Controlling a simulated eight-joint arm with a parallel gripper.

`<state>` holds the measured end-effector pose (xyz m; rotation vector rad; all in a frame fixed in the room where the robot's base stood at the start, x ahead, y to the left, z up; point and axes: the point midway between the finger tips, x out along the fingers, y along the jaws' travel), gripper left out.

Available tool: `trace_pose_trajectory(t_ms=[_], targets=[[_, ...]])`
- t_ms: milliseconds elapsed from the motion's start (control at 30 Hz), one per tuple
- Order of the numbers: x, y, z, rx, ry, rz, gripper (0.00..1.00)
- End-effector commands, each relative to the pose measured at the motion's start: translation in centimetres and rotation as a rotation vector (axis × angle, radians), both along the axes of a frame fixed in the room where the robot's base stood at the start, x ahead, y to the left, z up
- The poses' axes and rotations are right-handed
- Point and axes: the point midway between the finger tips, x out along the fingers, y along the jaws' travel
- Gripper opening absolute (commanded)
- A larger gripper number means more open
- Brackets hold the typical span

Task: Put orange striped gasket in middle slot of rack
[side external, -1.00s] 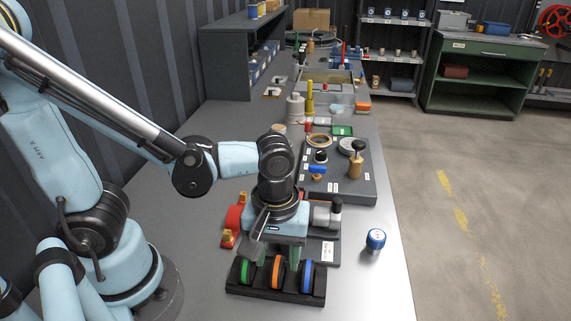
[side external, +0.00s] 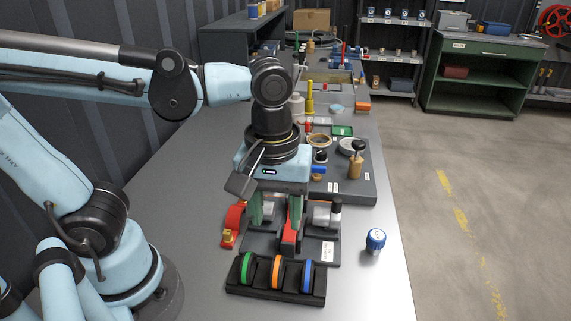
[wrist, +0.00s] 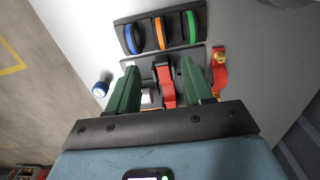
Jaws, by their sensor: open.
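The orange striped gasket (side external: 277,272) stands upright in the middle slot of the black rack (side external: 262,290), between a green striped gasket (side external: 246,268) and a blue striped gasket (side external: 307,276). The wrist view shows the orange gasket (wrist: 159,33) in the same place between the other two. My gripper (side external: 275,222) is open and empty above the grey fixture behind the rack.
A grey fixture (side external: 322,250) with red and metal parts sits just behind the rack. A blue-capped jar (side external: 375,241) stands to the right. A grey block with knobs and rings (side external: 345,187) lies further back. Bare table lies to the left and right of the rack.

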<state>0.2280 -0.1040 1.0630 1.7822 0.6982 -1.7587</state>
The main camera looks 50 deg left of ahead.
Motion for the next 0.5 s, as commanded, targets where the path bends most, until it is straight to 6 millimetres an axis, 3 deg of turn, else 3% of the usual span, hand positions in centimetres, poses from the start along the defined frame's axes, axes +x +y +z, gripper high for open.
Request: trace_pose_trajectory(t_ms=[267, 500], targets=[[3.2, 4.3, -1.2, -0.011, -0.268, -0.312, 0.5], [5.5, 8.8, -1.5, 0.152, -0.509, -0.617, 0.5]])
